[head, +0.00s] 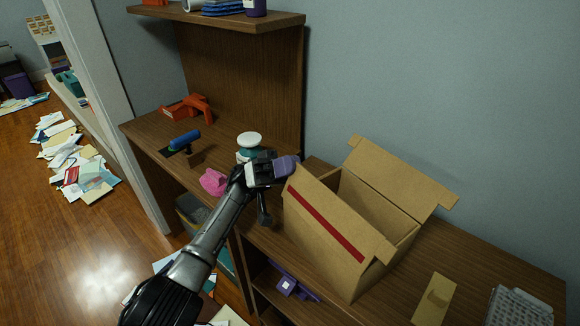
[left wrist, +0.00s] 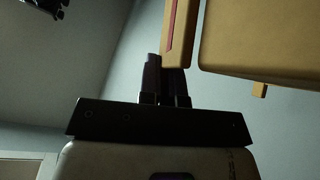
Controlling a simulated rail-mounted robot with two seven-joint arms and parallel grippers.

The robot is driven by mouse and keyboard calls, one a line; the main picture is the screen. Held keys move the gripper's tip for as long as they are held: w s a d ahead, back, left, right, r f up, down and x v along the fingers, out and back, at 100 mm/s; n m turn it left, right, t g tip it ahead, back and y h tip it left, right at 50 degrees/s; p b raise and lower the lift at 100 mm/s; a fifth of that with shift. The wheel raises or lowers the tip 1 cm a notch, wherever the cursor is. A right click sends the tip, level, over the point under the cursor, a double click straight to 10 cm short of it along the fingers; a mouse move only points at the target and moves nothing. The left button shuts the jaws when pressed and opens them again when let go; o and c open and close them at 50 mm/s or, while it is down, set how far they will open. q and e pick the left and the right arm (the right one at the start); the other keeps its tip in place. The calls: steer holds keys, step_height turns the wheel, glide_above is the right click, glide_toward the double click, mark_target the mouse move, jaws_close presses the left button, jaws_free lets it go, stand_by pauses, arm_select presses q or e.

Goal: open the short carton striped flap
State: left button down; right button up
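An open cardboard carton (head: 325,240) stands on the desk. Its flap with a red stripe (head: 325,222) is on the near side, sloping down to the right in the head view. A plain flap (head: 400,175) stands out on the far side. My left gripper (head: 286,167) is at the upper left corner of the striped flap. In the left wrist view its fingers (left wrist: 165,82) are close together and look shut, with the striped flap (left wrist: 181,30) at their tips. Whether they touch it I cannot tell. My right gripper is not in view.
A white-topped container (head: 249,141), a pink object (head: 213,182) and a blue-handled stamp or roller (head: 185,140) stand left of the carton. A tan block (head: 434,300) and a light grey grid-like object (head: 518,307) lie to its right. A shelf (head: 220,18) hangs above.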

arm_select(q)
steer(key=c, duration=1.6)
jaws_free()
